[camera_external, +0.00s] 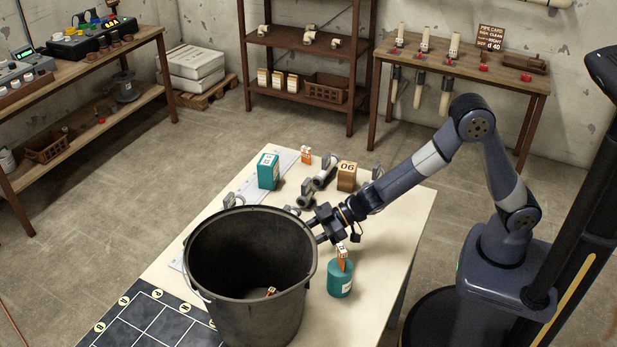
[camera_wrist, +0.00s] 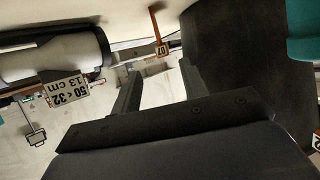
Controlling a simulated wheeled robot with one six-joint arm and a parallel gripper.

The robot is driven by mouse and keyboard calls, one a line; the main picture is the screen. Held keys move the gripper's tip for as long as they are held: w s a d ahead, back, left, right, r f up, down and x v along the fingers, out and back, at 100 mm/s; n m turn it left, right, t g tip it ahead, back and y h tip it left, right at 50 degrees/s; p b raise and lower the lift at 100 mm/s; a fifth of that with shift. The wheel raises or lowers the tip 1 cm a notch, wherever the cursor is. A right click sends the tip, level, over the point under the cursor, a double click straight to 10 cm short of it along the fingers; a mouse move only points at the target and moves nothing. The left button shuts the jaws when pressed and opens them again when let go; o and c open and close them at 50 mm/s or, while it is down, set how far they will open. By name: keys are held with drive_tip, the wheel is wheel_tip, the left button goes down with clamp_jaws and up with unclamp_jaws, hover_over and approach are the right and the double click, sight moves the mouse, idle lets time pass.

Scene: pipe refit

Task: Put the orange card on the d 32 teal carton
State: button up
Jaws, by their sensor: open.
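A teal carton (camera_external: 268,171) with a white label stands upright at the back left of the table; its label is too small to read surely. Small orange pieces show in several places: one on the table behind (camera_external: 306,154), one upright on the teal round container (camera_external: 341,279), and one inside the bucket. Which is the task's card I cannot tell. In the wrist view an orange piece with a pale tag (camera_wrist: 157,30) shows beyond the fingers. My gripper (camera_external: 318,230) is open and empty over the table, close beside the bucket's right rim.
A large black bucket (camera_external: 250,308) stands at the table's front and also fills the right of the wrist view (camera_wrist: 240,55). Grey pipe fittings (camera_external: 321,172) and a brown box (camera_external: 347,176) stand at the back. The table's right side (camera_external: 400,225) is fairly clear.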

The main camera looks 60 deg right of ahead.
drive_tip(key=x, duration=0.9)
drive_tip(key=shift+s+a+p, duration=0.1)
drive_tip(key=shift+a+p, duration=0.05)
drive_tip(key=shift+p, duration=0.15)
clamp_jaws()
